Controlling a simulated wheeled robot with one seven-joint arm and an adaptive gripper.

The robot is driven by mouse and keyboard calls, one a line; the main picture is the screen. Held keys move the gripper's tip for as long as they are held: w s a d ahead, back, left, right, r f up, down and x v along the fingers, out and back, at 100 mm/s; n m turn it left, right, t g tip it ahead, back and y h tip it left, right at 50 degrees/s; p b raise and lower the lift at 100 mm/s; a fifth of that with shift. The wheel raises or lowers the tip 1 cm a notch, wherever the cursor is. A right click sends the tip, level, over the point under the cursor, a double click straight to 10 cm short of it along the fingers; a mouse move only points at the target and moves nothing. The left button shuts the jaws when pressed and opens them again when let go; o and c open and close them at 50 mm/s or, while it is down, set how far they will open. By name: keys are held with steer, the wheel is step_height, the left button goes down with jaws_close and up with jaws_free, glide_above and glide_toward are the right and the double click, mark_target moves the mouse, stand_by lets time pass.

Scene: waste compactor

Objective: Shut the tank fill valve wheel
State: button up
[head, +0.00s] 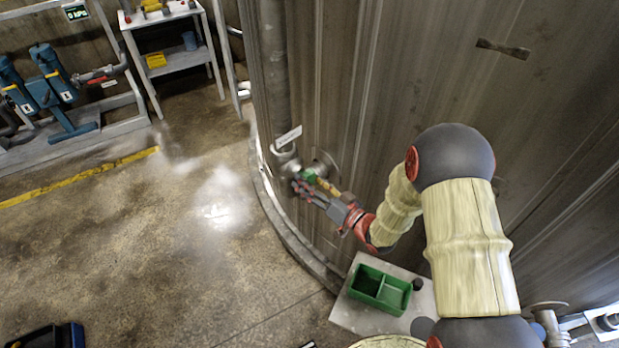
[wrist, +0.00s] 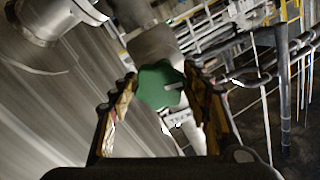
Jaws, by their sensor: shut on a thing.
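The tank fill valve wheel is a small green lobed knob (head: 309,174) on a metal valve at the side of the large tank. In the head view the fingers partly cover the wheel. A pale pipe body (wrist: 155,45) shows behind the wheel in the wrist view.
The tank wall (head: 390,90) rises close beside my arm. A green divided bin (head: 380,288) stands on a pale platform below my arm. A white sign (head: 288,136) hangs above the valve. Blue pumps (head: 50,85) and a shelf (head: 170,62) stand at upper left. The floor left of the tank is mostly clear.

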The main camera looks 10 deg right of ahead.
steer(key=m+p, duration=0.2)
steer(key=m, duration=0.2)
steer(key=shift+r+m, duration=0.1)
steer(key=shift+m, duration=0.2)
steer(key=m+p, duration=0.2)
steer(key=m, duration=0.1)
steer(key=shift+r+m, duration=0.1)
steer(key=shift+m, duration=0.3)
steer(key=m+p, duration=0.2)
steer(key=m, duration=0.1)
steer(key=shift+m, duration=0.3)
steer(key=shift+m+p, duration=1)
steer(key=shift+m, duration=0.9)
steer(key=o, duration=1.2)
steer(key=shift+s, duration=0.1)
